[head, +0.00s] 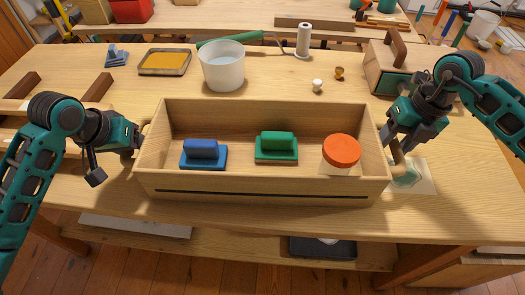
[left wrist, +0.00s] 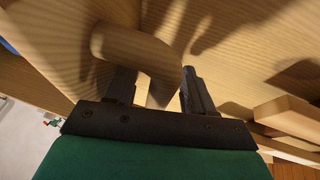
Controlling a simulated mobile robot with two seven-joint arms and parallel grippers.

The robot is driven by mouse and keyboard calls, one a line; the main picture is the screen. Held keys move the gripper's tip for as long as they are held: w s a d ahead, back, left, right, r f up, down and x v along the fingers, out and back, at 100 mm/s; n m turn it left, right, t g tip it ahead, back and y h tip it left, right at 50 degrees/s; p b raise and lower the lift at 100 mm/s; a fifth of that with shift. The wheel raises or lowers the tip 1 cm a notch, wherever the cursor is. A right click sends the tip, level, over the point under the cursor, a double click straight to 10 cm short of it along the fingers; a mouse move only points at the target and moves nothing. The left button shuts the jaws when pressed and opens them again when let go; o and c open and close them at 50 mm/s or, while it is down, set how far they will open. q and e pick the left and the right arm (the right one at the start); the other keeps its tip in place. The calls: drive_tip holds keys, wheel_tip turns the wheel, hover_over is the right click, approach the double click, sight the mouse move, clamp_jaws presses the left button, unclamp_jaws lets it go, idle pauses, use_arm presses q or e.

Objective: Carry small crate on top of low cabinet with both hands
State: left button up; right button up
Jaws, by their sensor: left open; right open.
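The small crate (head: 265,185) is a long, open wooden box near the front of the workbench, with a dark slot along its front. It holds a blue block (head: 203,154), a green block (head: 276,147) and an orange-lidded jar (head: 341,152). My left gripper (head: 140,138) is open at the crate's left end. In the left wrist view the rounded wooden handle (left wrist: 135,48) reaches between its open fingers (left wrist: 155,90). My right gripper (head: 396,142) is open at the right end, by the right handle (head: 398,160); contact there is unclear. I cannot identify the low cabinet.
Behind the crate on the workbench (head: 465,195) stand a white bucket (head: 223,68), a yellow tray (head: 165,62), small knobs (head: 318,85) and a wooden box with a handle (head: 385,65). Another bench stands behind.

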use_arm(q)
clamp_jaws()
use_arm(e)
clamp_jaws()
drive_tip(key=shift+r, duration=0.1)
idle(0.9)
use_arm(q)
drive_tip(key=shift+w+r, duration=0.1)
drive_tip(key=shift+r, duration=0.2)
use_arm(e)
drive_tip(key=shift+w+r, duration=0.15)
drive_tip(key=shift+r, duration=0.1)
